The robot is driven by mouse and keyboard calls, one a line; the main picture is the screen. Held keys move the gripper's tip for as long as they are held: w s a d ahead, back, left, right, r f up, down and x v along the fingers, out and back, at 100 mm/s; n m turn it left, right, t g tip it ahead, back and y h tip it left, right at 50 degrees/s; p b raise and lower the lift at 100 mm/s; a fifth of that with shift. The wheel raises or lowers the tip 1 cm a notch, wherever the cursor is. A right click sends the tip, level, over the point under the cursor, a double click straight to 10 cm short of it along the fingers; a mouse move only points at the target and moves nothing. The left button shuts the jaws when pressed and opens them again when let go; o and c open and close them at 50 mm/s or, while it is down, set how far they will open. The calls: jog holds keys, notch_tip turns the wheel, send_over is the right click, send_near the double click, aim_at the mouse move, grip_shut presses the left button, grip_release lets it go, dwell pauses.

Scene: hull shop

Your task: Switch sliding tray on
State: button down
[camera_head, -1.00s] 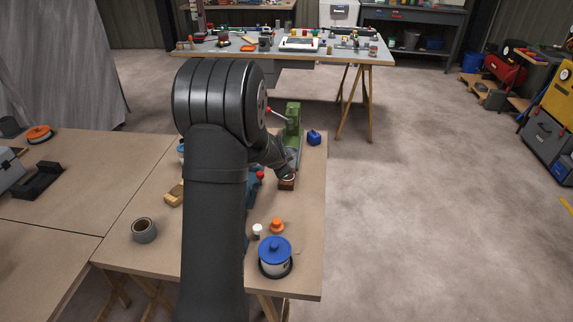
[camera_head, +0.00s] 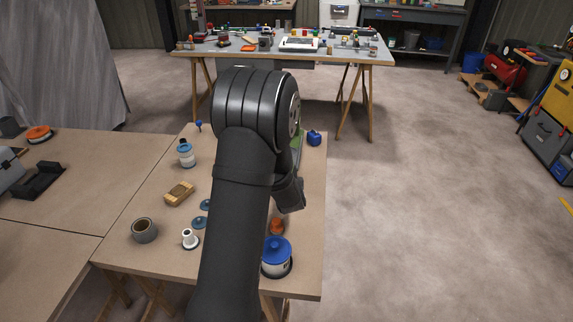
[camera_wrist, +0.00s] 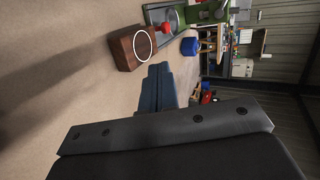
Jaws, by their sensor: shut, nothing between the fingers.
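A green machine (camera_head: 299,143) stands at the far right of the table, mostly hidden behind my arm. In the wrist view the green machine (camera_wrist: 203,12) shows at the top, with a grey flat bed (camera_wrist: 155,14) and a red knob (camera_wrist: 167,29). I cannot tell for sure which part is the sliding tray. A brown block (camera_wrist: 124,52) with a white ring on top lies nearer, apart from my gripper. My gripper (camera_wrist: 158,72) has its blue fingers together, with nothing visible between them. In the head view my arm hides the fingers.
A blue object (camera_head: 314,138) sits at the table's right edge. A blue-lidded pot (camera_head: 277,256) and an orange piece (camera_head: 277,226) stand near right. A wooden brush (camera_head: 179,193), grey ring (camera_head: 144,230), white spool (camera_head: 190,238) and jar (camera_head: 186,155) are left of my arm.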

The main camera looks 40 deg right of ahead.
jog(key=x, duration=1.2)
jog(key=shift+w+d+r, duration=0.15)
jog(key=shift+w+d, duration=0.05)
jog(key=shift+w, duration=0.15)
jog(key=shift+w+d, duration=0.4)
jog(key=shift+w, duration=0.15)
jog(key=w+d, duration=0.7)
jog(key=shift+w+d, duration=0.25)
jog(key=shift+s+a, duration=0.35)
jog(key=shift+s, duration=0.2)
jog(key=v, duration=1.2)
jog(key=shift+s+a, duration=0.25)
jog(key=shift+s, duration=0.1)
